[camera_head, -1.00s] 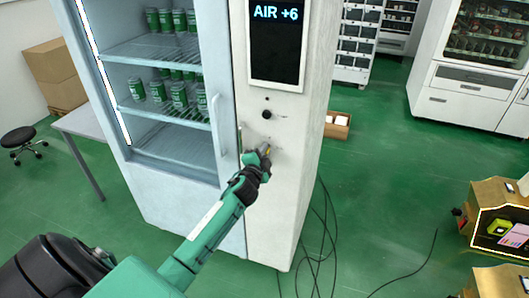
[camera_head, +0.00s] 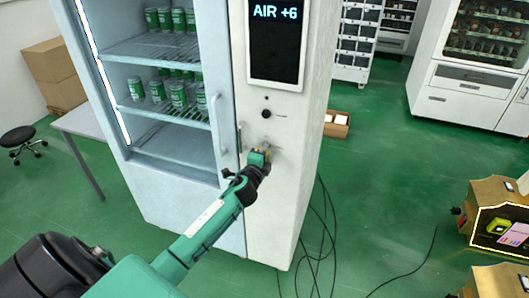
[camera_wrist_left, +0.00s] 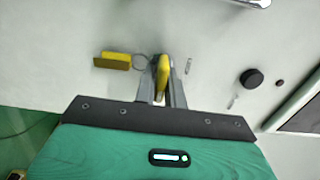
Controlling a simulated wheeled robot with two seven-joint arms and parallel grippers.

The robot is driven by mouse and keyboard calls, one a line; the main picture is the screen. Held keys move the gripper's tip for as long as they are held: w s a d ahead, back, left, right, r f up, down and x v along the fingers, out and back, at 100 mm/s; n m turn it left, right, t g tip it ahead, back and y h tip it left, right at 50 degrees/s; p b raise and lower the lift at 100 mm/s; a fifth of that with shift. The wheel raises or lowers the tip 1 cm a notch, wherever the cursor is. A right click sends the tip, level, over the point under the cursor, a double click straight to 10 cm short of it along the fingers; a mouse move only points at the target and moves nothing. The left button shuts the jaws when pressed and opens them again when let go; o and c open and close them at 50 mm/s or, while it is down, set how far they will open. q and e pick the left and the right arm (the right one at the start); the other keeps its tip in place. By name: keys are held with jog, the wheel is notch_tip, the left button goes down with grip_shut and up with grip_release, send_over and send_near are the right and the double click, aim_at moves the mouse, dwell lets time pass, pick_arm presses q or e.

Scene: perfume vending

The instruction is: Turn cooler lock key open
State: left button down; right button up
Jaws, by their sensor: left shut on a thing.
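The cooler (camera_head: 175,190) is a white cabinet with a glass door and a plain front panel on the right. My left gripper (camera_head: 262,155) reaches this panel below the screen. In the left wrist view my left gripper (camera_wrist_left: 162,88) is shut on the yellow head of the lock key (camera_wrist_left: 163,72), which sits upright between the fingers against the panel. A yellow tag (camera_wrist_left: 112,61) on a ring lies left of the key. The lock face behind the key is mostly hidden. My right gripper is not in view.
A black round knob (camera_wrist_left: 251,79) sits beside the key on the panel. The door handle (camera_head: 218,125) is left of my gripper. A screen (camera_head: 276,45) reads "AIR +6". Black cables (camera_head: 318,240) lie on the green floor to the right.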

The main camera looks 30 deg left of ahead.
pick_arm(q)
jog(key=c, duration=1.5)
grip_release()
jog(key=b+v, duration=0.3)
jog(key=v, duration=1.1)
jog(key=shift+f, duration=0.1)
